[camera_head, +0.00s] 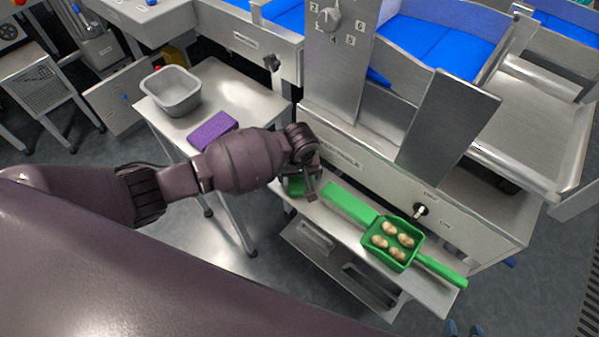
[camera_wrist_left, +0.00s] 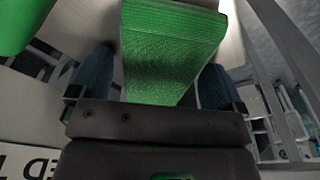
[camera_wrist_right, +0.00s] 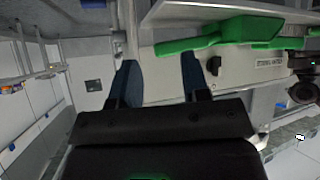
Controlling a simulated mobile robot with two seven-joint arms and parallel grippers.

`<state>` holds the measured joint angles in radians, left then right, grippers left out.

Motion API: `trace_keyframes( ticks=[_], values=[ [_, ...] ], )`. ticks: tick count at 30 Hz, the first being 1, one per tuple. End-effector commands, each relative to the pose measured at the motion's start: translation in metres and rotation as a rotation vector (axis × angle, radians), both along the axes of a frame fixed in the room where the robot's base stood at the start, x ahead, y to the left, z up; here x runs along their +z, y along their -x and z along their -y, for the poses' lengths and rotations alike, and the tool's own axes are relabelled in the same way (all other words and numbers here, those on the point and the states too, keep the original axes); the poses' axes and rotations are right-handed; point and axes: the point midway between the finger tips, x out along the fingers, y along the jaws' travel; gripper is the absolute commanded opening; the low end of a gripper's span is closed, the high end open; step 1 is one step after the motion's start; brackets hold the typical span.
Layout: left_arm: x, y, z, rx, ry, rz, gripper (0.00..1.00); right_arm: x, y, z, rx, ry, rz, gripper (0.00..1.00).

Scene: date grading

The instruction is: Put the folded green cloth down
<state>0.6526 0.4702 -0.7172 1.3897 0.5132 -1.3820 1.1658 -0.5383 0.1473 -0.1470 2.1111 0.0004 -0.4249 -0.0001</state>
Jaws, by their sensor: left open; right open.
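The folded green cloth (camera_head: 294,187) lies at the left end of the steel shelf below the machine, partly hidden by my left gripper (camera_head: 308,188). In the left wrist view the cloth (camera_wrist_left: 168,50) shows as a textured green block between the two blue fingers of the left gripper (camera_wrist_left: 160,80). The jaws are open around it, and I cannot tell whether a finger touches it. My right gripper (camera_wrist_right: 158,75) is open and empty in the right wrist view, with only its fingertips at the bottom edge of the head view.
A purple folded cloth (camera_head: 212,131) and grey bin (camera_head: 171,92) stand on the left table. The machine front rises behind the shelf.

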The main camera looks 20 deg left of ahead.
Motion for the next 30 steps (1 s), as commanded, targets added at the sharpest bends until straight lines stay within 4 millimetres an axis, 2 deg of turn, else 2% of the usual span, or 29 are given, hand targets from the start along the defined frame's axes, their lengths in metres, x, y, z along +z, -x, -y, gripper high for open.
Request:
trace_keyframes(
  ticks=[5, 12, 18, 24, 30],
  values=[
    [0.023, 0.0, 0.002, -0.001, 0.002, 0.008, 0.95, 0.009, 0.001, 0.002, -0.001, 0.004, 0.007, 0.43],
    [0.071, 0.004, 0.004, -0.002, 0.003, 0.01, 0.95, 0.031, -0.004, 0.003, 0.001, 0.005, 0.041, 0.43],
    [0.103, 0.009, 0.006, -0.002, 0.002, 0.007, 0.95, 0.034, -0.002, 0.004, -0.002, 0.006, 0.041, 0.43],
    [0.119, 0.012, 0.006, -0.001, 0.002, 0.003, 0.95, 0.034, 0.003, 0.005, -0.011, 0.003, 0.036, 0.43],
    [0.121, 0.013, 0.007, 0.0, 0.001, 0.0, 0.95, 0.03, 0.007, 0.003, -0.019, -0.004, 0.024, 0.43]
  ],
)
